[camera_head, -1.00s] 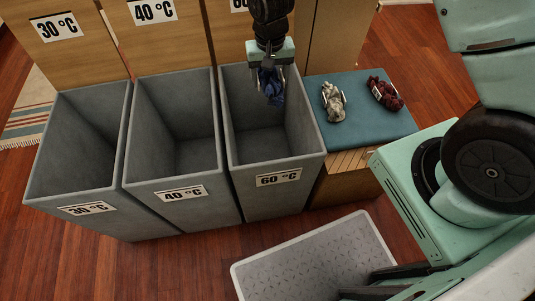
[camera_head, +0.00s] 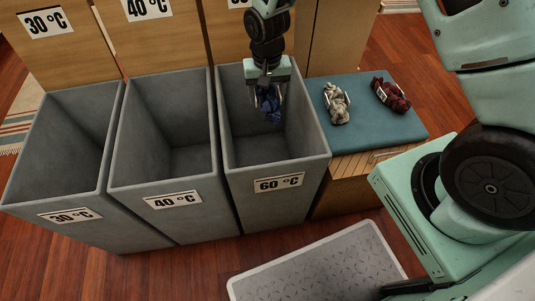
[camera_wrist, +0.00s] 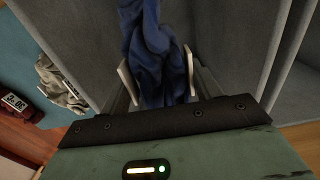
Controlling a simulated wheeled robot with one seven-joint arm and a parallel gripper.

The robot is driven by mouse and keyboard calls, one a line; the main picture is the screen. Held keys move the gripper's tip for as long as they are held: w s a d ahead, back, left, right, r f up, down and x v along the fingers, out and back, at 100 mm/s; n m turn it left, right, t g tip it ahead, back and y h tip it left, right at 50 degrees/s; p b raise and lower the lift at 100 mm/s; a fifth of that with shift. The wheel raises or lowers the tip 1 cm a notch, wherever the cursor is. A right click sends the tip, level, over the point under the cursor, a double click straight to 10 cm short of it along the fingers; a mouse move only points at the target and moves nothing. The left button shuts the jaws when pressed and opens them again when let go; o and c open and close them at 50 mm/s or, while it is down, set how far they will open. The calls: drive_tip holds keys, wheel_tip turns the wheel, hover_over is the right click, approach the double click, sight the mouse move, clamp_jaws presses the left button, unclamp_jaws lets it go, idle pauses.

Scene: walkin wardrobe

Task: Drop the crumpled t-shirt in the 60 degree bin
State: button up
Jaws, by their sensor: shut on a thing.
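My gripper (camera_head: 267,90) is shut on a crumpled dark blue t-shirt (camera_head: 269,104). The t-shirt hangs from the fingers inside the opening of the grey bin labelled 60 °C (camera_head: 236,162). In the wrist view the blue cloth (camera_wrist: 152,55) is between the two pale fingertips (camera_wrist: 158,78), with grey bin walls around it. The bin is open at the top. The part of its floor that I can see is bare.
Two grey bins, 30 °C (camera_head: 22,150) and 40 °C (camera_head: 124,140), stand to the left. A blue-topped bench (camera_head: 365,125) at right holds a beige crumpled cloth (camera_head: 336,103) and a dark red one (camera_head: 391,95). A light grey tray (camera_head: 310,265) is in front.

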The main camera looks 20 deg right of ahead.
drive_tip(key=o, duration=1.1)
drive_tip(key=shift+o, duration=0.2)
drive_tip(key=shift+r, duration=0.15)
wheel_tip(320, 180, up, 17)
drive_tip(key=p, duration=0.4)
drive_tip(key=shift+r, duration=0.1)
